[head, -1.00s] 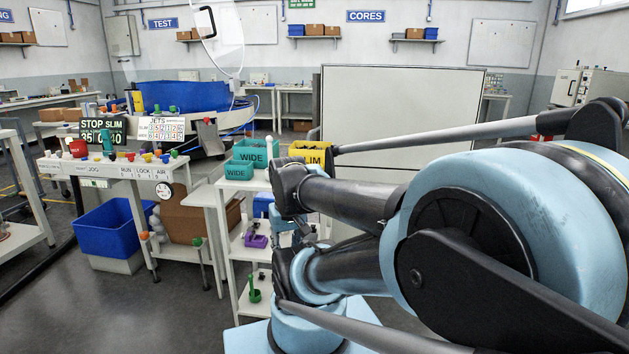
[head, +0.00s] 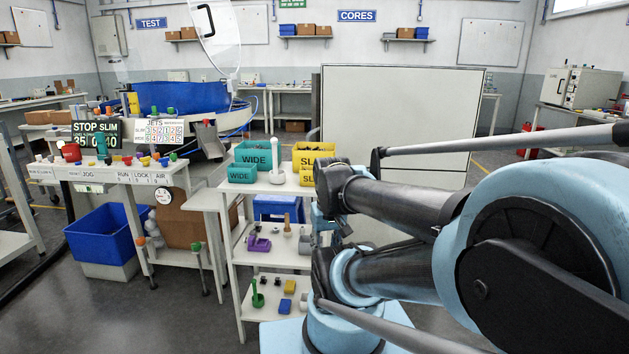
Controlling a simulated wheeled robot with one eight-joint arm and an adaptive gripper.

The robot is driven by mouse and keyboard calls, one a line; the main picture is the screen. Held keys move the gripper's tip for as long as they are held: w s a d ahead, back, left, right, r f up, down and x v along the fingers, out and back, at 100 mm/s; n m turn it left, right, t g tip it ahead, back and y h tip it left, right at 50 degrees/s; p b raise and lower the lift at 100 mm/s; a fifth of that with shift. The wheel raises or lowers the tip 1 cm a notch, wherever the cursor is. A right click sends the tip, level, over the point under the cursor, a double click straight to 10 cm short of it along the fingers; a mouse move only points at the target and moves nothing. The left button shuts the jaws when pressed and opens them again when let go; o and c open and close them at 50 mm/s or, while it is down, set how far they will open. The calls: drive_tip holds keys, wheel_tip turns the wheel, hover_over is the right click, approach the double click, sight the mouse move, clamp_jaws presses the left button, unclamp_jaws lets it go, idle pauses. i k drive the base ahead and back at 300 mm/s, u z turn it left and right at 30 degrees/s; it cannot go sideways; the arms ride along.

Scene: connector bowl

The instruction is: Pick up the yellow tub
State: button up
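A yellow tub (head: 316,156) marked "SL…" stands on the top of a white shelf rack (head: 240,200), at its right end, with dark items showing at its top. A smaller yellow tub or bin (head: 306,177), also marked "SL…", sits in front of it. My arm's dark joint covers part of the right side of both. My gripper is not in view; only links of my arm show at the right.
A green tub (head: 254,157) marked "WIDE" and a smaller green one (head: 241,175) stand left of the yellow ones. A white post on a round base (head: 276,177) stands between. Lower shelves hold a blue bin (head: 278,209), a purple part (head: 258,243) and a green post (head: 258,299).

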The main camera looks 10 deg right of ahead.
sight(305, 172)
drive_tip(key=i, duration=0.45)
drive_tip(key=z, duration=0.1)
drive_tip(key=k, duration=1)
drive_tip(key=z, duration=0.9)
drive_tip(key=i, duration=1.2)
drive_tip(key=u, duration=1.4)
